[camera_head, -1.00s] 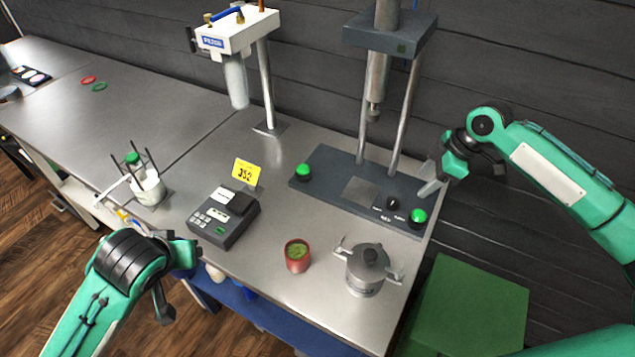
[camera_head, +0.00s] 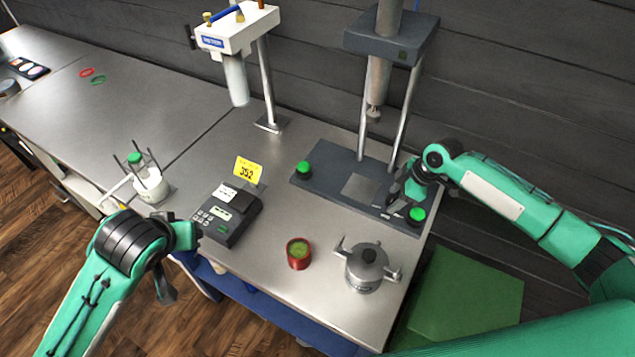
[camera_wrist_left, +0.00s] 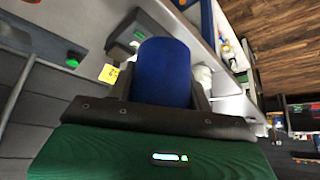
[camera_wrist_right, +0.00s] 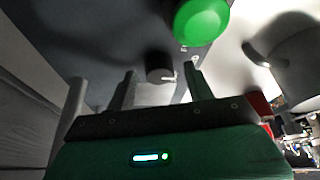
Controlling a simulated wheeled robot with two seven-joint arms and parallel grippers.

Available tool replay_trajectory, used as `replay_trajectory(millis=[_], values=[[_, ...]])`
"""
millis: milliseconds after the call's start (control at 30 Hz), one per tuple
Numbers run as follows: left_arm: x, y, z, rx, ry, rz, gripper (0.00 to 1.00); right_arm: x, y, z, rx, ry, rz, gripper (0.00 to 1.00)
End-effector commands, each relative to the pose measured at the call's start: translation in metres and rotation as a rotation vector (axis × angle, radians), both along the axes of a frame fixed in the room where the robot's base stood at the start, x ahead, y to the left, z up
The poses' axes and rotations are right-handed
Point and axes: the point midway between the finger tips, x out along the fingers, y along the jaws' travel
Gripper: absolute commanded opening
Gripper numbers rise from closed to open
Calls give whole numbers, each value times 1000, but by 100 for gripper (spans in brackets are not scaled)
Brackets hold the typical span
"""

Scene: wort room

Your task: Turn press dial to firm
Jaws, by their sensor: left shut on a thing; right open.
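The press (camera_head: 390,40) stands at the back right of the bench, with a dark base plate (camera_head: 330,184). In the right wrist view its black dial (camera_wrist_right: 160,68) lies between the open fingers of my right gripper (camera_wrist_right: 160,85); I cannot tell whether they touch it. In the head view my right gripper (camera_head: 396,198) is down over the base and hides the dial, so its setting is not readable. My left gripper (camera_head: 178,262) is at the bench's front edge, shut on a blue cylinder (camera_wrist_left: 165,72), which the head view does not clearly show.
Green buttons sit on the base, one at left (camera_head: 304,167) and one (camera_head: 417,214) beside my right gripper, also in the right wrist view (camera_wrist_right: 203,20). A lidded metal pot (camera_head: 367,268), red cup (camera_head: 299,254) and label printer (camera_head: 228,215) stand in front.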

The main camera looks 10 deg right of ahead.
Motion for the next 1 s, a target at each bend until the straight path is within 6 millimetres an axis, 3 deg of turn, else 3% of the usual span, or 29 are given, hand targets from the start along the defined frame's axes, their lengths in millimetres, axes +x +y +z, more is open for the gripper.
replay_trajectory(millis=[267,400,500,1000], values=[[0,0,0,0,-1,0,24,0,1,-1,0,0,0,51],[0,0,0,0,-1,0,24,0,1,-1,0,0,0,24],[0,0,0,0,-1,0,24,0,1,-1,0,0,0,9],[0,0,-8,0,-1,0,24,2,0,-1,2,-1,131,9]])
